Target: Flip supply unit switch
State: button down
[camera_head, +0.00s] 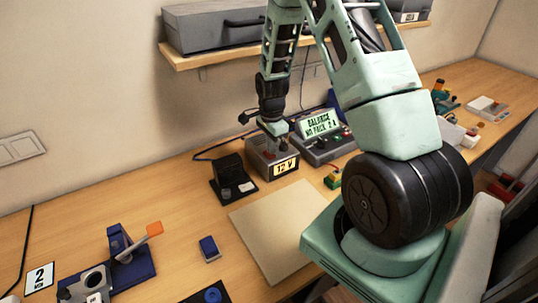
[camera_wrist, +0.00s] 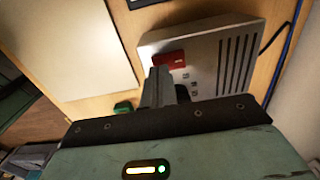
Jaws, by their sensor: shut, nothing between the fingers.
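The supply unit (camera_head: 258,163) is a grey box with a lit "12 V" display, standing on the bench near the back wall. In the wrist view its top (camera_wrist: 208,50) shows dark vent slots and a red switch (camera_wrist: 169,59). My gripper (camera_head: 277,146) points down over the supply unit. In the wrist view my gripper (camera_wrist: 160,80) is shut and empty, with its fingertips just beside the red switch. I cannot tell whether they touch it. The fingers hide part of the unit's top, and the switch's position is unclear.
A balance charger (camera_head: 323,130) with a lit screen stands right of the unit. A black stand (camera_head: 230,180) is close on its left. A pale board (camera_head: 262,240) lies in front, with a green connector (camera_head: 333,179) beside it. A shelf (camera_head: 215,55) overhangs behind.

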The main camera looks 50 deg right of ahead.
jog(key=shift+f+b, duration=0.45)
jog(key=shift+f, duration=0.25)
jog(key=shift+r, duration=0.1)
jog(key=shift+r+p, duration=2.65)
jog(key=shift+r, duration=0.8)
